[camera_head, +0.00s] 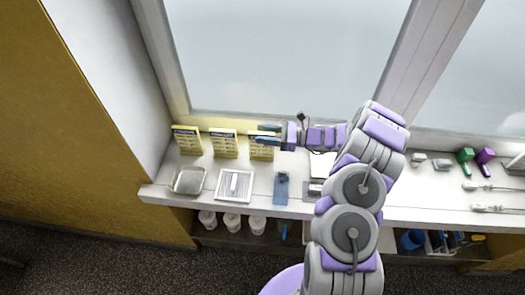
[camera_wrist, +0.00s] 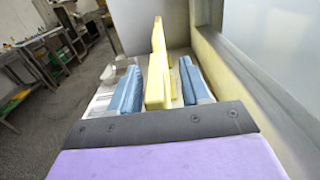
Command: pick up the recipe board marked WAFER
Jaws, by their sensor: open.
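Three yellow recipe boards stand upright in a row at the left of the sill: a left one (camera_head: 187,141), a middle one (camera_head: 223,144) and a right one (camera_head: 261,150). Their print is too small to read, so I cannot tell which is marked WAFER. My gripper (camera_head: 267,134) is at the top of the right board. In the wrist view my gripper (camera_wrist: 160,70) is open, with one blue finger on each side of the near yellow board (camera_wrist: 155,88). I cannot tell whether either finger touches it. Another yellow board (camera_wrist: 158,40) shows beyond.
On the white sill (camera_head: 155,192) in front of the boards lie a metal tray (camera_head: 188,181), a white slotted panel (camera_head: 234,186) and a blue item (camera_head: 281,188). The window (camera_head: 285,55) rises close behind the boards. White containers (camera_head: 232,221) stand on a shelf below.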

